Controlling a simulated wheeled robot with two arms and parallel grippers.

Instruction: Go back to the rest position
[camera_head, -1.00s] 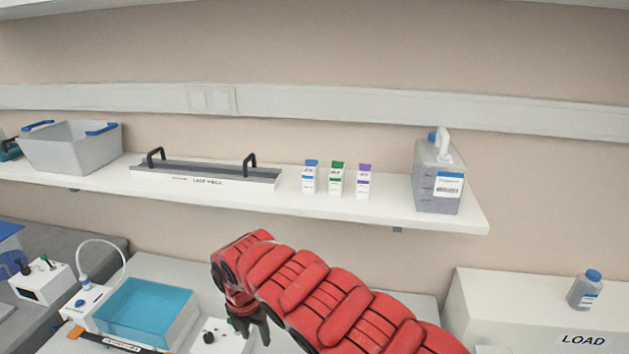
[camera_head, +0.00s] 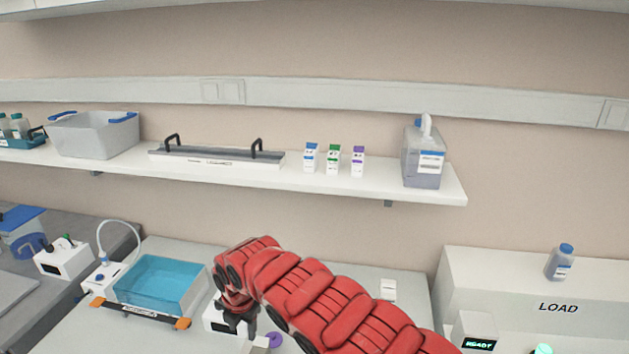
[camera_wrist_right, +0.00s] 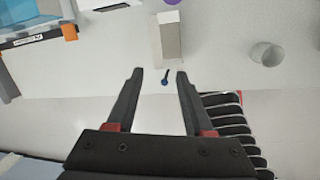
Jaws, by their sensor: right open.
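My right gripper (camera_head: 240,326) hangs over the bench at the end of my red-sleeved arm, fingers pointing down. In the right wrist view its two fingers (camera_wrist_right: 160,72) are apart with nothing between them. My left gripper is not in any view. My red arm hides part of the bench.
A blue water bath (camera_head: 160,283) stands left of my right gripper. A white LOAD machine (camera_head: 515,270) with a bottle (camera_head: 560,262) on top stands at the right. The wall shelf (camera_head: 330,186) holds a grey basin (camera_head: 95,137), small boxes and a jug (camera_head: 424,155).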

